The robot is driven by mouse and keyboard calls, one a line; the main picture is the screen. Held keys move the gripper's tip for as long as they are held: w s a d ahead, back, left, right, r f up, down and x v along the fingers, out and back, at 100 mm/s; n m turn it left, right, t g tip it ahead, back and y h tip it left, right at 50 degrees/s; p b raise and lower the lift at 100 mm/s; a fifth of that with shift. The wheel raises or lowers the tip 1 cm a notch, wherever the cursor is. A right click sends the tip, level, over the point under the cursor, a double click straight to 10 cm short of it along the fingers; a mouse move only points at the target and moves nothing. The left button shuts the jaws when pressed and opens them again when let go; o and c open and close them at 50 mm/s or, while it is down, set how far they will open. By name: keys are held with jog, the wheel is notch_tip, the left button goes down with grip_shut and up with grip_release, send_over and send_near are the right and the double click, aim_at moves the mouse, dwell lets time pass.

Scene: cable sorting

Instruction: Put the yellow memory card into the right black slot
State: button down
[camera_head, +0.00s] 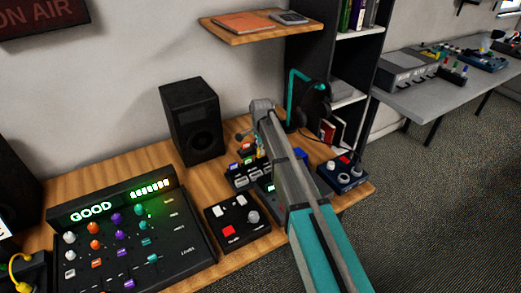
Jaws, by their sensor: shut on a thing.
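My gripper (259,142) is small and partly hidden behind my own forearm, low over the back of a black slotted block (242,180). A small yellowish patch at its tips appears to be the yellow memory card (258,152), with the gripper shut on it. The block has several slots with pale labels on its front. A blue card shows at the block's left end. My arm covers the block's right part, so I cannot tell whether the yellow card touches the right slot.
A mixer (130,235) with a lit GOOD display and a small button box (237,222) stand in front and left. A black speaker (191,120) stands behind. A headphone stand (292,95) and a dark blue knob box (342,173) are to the right.

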jog(key=shift+f+b, duration=1.1)
dwell(1.0)
dwell(0.3)
jog(key=c, duration=0.7)
grip_release()
jog(key=shift+o, duration=0.2)
jog(key=o, duration=0.5)
jog(key=shift+w, duration=0.1)
jog(key=shift+r+p, duration=3.5)
jog(key=shift+p, duration=0.05)
jog(key=shift+d, duration=0.1)
